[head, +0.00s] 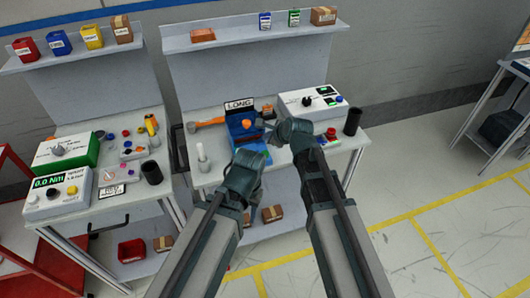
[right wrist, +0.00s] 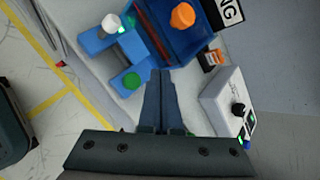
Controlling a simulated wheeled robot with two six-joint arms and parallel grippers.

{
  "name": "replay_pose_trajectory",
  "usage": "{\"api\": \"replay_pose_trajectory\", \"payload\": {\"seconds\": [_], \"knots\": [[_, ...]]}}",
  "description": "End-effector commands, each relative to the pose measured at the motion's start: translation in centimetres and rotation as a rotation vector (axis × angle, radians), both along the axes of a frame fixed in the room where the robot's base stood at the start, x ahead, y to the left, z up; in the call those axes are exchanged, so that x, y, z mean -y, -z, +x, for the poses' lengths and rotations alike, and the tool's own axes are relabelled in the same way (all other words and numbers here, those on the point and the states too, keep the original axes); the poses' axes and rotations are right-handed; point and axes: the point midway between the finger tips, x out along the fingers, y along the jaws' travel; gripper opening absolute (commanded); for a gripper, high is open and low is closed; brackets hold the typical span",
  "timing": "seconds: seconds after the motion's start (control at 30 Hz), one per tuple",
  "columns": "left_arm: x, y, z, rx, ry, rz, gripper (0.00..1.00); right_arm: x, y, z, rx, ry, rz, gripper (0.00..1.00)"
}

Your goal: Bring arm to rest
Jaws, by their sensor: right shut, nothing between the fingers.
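My right gripper (head: 270,127) is over the right-hand bench, close to the right side of a blue dashboard module (head: 240,125) with an orange knob (head: 246,124). In the right wrist view the fingers (right wrist: 160,76) are together and empty. They point toward the lower edge of the blue module (right wrist: 185,45), with a green button (right wrist: 131,81) just left of the tips. I cannot tell whether they touch it. My left arm's wrist (head: 243,172) is in front of the bench; its fingertips are hidden or too small to make out.
A white control box (head: 312,102) and a dark cup (head: 352,121) stand right of the module. A white bottle (head: 202,156) and an orange-handled tool (head: 207,123) are at left. Another bench holds a green-sided box (head: 64,152). Open floor (head: 440,220) lies right.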

Motion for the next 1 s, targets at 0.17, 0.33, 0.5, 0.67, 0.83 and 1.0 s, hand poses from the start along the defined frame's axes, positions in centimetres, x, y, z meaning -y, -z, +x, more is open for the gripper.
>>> {"api": "replay_pose_trajectory", "payload": {"seconds": [0.17,0.33,0.5,0.67,0.83,1.0], "knots": [[0.0,0.0,0.0,0.000,0.000,0.000,0.50,0.0,0.0,0.0,0.000,0.000,0.000,0.00],[0.0,0.0,0.0,0.000,0.000,0.000,0.50,0.0,0.0,0.0,0.000,0.000,0.000,0.00],[0.0,0.0,0.0,0.000,0.000,0.000,0.50,0.3,0.2,-0.4,0.001,-0.025,-0.030,0.00],[0.0,0.0,0.0,0.000,0.000,0.000,0.50,2.6,1.6,-2.9,0.005,-0.214,-0.234,0.00],[0.0,0.0,0.0,0.000,0.000,0.000,0.50,6.6,3.8,-7.3,-0.009,-0.576,-0.545,0.00],[0.0,0.0,0.0,0.000,0.000,0.000,0.50,10.3,5.3,-11.9,-0.040,-0.965,-0.777,0.00]]}}
